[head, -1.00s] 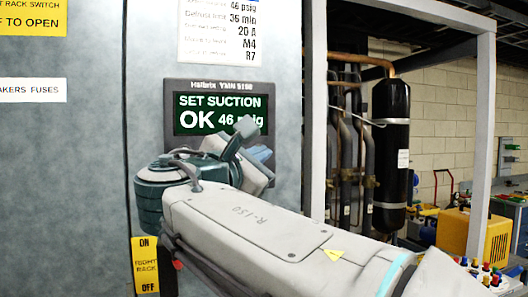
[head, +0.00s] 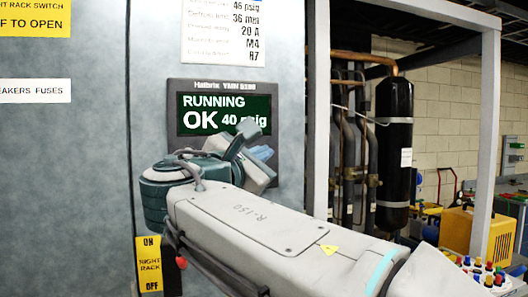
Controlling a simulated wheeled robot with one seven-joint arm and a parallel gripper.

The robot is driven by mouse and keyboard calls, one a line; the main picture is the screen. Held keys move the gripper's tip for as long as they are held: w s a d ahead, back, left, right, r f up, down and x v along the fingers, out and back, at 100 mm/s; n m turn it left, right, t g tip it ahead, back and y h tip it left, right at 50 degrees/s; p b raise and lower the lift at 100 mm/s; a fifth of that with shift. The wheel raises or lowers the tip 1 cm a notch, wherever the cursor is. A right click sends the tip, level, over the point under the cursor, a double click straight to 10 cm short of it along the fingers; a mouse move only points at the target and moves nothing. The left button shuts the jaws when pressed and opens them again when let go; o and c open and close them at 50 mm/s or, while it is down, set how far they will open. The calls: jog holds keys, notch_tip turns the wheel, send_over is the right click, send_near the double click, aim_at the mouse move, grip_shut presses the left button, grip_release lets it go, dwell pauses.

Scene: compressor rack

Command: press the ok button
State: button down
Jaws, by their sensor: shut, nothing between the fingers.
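The controller panel (head: 175,125) is a dark box on the grey cabinet door, labelled Hallbrix. Its green-black display (head: 210,104) reads "RUNNING", with "OK" and "40 psig" below. My gripper (head: 262,153) is at the lower part of the panel, just below the display, and covers the display's lower right edge. The ok button itself is hidden behind my gripper and wrist. My gripper looks shut and empty. I cannot tell whether its tips touch the panel.
A white settings sheet (head: 225,30) is fixed above the panel. A pale post (head: 487,130), dark pipes and a black cylinder (head: 394,140) stand to the right, with a yellow machine (head: 466,230) beyond.

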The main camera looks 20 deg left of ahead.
jog(key=shift+s+d, duration=0.1)
jog(key=shift+s+d+b, duration=0.3)
jog(key=shift+s, duration=0.25)
jog(key=shift+s+d+b, duration=0.25)
jog(key=shift+s+d, duration=0.2)
jog(key=shift+s, duration=0.25)
jog(key=shift+s+d+b, duration=0.25)
jog(key=shift+s+d, duration=0.15)
jog(key=shift+s, duration=0.3)
jog(key=shift+s+d+b, duration=0.25)
jog(key=shift+s+d, duration=0.2)
jog(key=shift+s, duration=0.25)
jog(key=shift+f, duration=0.1)
